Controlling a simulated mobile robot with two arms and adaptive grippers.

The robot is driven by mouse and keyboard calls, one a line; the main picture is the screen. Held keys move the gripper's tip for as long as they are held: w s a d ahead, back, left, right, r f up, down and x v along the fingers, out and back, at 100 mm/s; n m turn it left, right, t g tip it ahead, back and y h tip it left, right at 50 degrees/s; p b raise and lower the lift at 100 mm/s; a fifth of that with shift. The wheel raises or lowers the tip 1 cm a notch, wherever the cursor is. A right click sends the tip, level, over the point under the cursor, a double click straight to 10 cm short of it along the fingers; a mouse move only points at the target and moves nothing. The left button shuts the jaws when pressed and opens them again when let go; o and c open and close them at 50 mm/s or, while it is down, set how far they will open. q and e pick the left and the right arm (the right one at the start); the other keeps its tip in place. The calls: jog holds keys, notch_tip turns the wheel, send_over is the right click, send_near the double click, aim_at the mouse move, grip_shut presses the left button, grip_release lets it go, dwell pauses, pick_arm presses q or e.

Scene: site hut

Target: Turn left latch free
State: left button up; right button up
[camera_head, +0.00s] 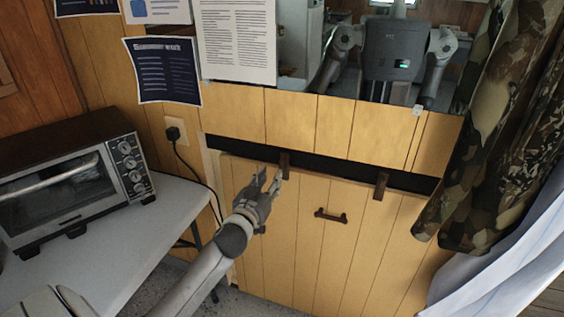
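The left latch (284,164) is a small dark brown upright piece at the top edge of the wooden panel (300,240), across the dark gap. A matching right latch (381,186) sits farther right on the same edge. My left gripper (268,178) is just left of and slightly below the left latch, its fingers pointing up and spread apart with nothing visible between them. One fingertip looks very close to the latch; I cannot tell whether they touch. My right gripper is not directly in view.
A dark brown handle (330,215) sits on the panel below the latches. A toaster oven (70,180) stands on a white table (130,240) at left, its cord running to a wall outlet. A camouflage curtain (510,130) hangs at right. A mirror (345,80) above reflects my body.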

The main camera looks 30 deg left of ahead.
aim_at(281, 161)
pick_arm(q)
jog(key=x, duration=0.9)
jog(key=shift+w, duration=0.1)
jog(key=shift+w+a+f, duration=0.1)
jog(key=shift+w+a, duration=0.15)
jog(key=shift+w, duration=0.55)
pick_arm(e)
jog(key=shift+w+a+r, duration=0.15)
jog(key=shift+w+a, duration=0.25)
jog(key=shift+w, duration=0.05)
jog(key=shift+d, duration=0.2)
pick_arm(q)
grip_shut()
pick_arm(e)
jog(key=shift+s+d, duration=0.1)
